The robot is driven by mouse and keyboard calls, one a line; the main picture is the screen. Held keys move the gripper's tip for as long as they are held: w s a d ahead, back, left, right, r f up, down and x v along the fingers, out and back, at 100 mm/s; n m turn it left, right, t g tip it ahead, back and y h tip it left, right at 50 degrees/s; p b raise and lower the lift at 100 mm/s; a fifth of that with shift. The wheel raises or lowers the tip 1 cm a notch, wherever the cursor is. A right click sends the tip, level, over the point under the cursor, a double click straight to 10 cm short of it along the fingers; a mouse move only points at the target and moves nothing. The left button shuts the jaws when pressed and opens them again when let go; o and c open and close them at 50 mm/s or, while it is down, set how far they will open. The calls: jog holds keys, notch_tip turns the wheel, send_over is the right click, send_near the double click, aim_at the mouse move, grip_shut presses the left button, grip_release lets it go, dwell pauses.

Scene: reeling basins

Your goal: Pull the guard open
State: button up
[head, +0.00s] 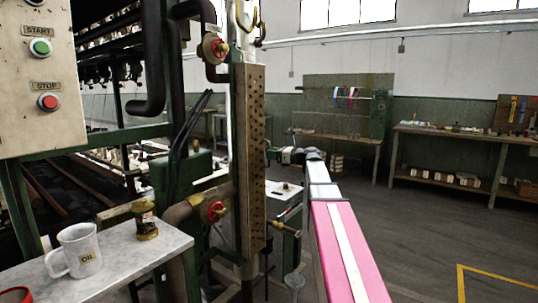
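The guard (250,160) is a tall, narrow, tan perforated metal panel. It stands upright beside the pipes in the middle of the head view. My arm reaches in from the lower right, and my gripper (272,153) is at the guard's right edge, around mid-height. The fingers are small and partly lost against the guard's edge and a handle there. I cannot tell whether they touch the handle or are closed on it.
Pipes with red valve wheels (214,48) (217,211) stand left of the guard. A control box (40,85) with START and STOP buttons is at far left. A table (120,262) holds an oil mug (78,250) and a brass cup (145,220). Open floor (430,220) lies right.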

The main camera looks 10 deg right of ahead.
jog(key=shift+x, duration=0.95)
jog(key=shift+s, duration=0.1)
grip_shut()
jog(key=shift+s, duration=0.1)
